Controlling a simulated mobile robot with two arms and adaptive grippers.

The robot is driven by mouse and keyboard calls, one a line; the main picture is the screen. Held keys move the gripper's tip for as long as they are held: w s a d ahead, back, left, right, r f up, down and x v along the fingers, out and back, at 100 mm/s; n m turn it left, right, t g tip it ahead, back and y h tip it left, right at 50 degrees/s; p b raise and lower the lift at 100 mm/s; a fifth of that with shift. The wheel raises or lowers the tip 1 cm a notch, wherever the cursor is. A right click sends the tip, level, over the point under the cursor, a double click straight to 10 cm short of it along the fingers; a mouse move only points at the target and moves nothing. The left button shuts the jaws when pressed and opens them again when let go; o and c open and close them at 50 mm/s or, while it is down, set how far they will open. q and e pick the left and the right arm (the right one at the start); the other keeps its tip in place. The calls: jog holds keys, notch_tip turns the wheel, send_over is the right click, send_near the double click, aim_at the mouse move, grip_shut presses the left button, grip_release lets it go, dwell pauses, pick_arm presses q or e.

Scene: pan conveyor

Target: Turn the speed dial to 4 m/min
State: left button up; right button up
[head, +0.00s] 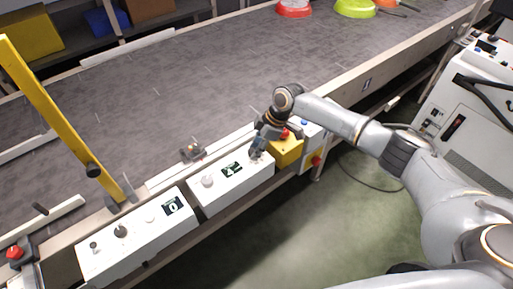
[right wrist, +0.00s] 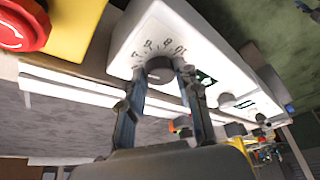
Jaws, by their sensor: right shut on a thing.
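A white control box (head: 234,190) with a small display (head: 231,170) stands at the conveyor's near side. The display seems to show a 4, but it is small and slanted. The grey speed dial (right wrist: 160,68) sits on this box, with a printed number scale around it in the right wrist view. My right gripper (head: 257,154) is at the box's right end, shut on the dial, one finger on each side in the right wrist view (right wrist: 162,78). In the head view the gripper hides the dial. My left gripper is not in view.
A yellow box with a red button (right wrist: 22,22) stands close beside the dial. A second white box (head: 135,240) with knobs and a display reading 0 is to the left. A yellow post (head: 55,105) leans over the belt. Red and green pans (head: 355,8) lie far off.

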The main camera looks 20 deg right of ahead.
jog(key=o, duration=1.2)
jog(key=shift+c, duration=0.2)
jog(key=shift+r, duration=0.1)
jog(key=v, duration=1.1)
jog(key=shift+r, duration=0.4)
jog(key=shift+d, duration=0.15)
